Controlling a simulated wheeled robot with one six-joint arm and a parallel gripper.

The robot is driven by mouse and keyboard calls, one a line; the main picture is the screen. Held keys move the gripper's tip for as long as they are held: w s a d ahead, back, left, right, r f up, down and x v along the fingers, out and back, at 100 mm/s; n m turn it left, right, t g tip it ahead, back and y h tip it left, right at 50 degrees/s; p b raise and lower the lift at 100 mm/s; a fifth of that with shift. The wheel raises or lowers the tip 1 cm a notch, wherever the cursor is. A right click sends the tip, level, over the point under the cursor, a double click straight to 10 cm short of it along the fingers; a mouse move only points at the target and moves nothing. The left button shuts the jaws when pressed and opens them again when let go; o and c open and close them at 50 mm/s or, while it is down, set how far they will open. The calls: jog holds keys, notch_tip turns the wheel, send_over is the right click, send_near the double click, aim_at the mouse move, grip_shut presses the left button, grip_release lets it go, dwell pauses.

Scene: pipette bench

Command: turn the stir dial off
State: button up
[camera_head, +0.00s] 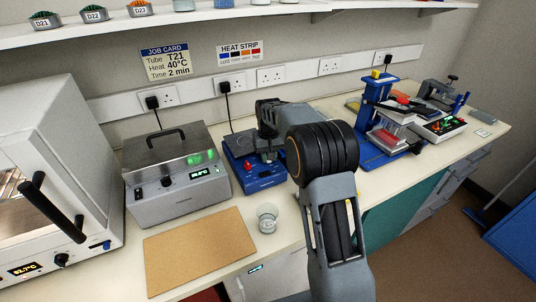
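The blue stirrer unit (240,178) stands on the bench, right of the grey water bath. A small red knob (248,165) shows on its left part. I cannot tell for sure whether this is the stir dial, or which way it is set. My arm reaches over the unit from the right, and its dark wrist is above the unit's back. My gripper (267,155) is low over the unit's top, close to the right of the red knob. Its fingers are small and dark, so I cannot tell whether they are open or touch anything. My arm hides part of the unit's right side.
A glass beaker (267,218) and a brown board (199,250) lie in front. The grey lidded bath (165,205) and a white oven (50,165) stand left. A blue stand (372,120) with other gear is at right. A shelf (200,17) runs above.

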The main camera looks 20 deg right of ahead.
jog(key=n, duration=0.4)
jog(key=shift+n+p, duration=0.3)
jog(key=shift+p, duration=0.05)
jog(key=n, duration=0.5)
jog(key=shift+n, duration=0.3)
jog(key=n, duration=0.5)
jog(key=shift+p, duration=0.4)
jog(key=shift+n, duration=2.4)
jog(key=o, duration=0.9)
jog(key=shift+r, duration=0.1)
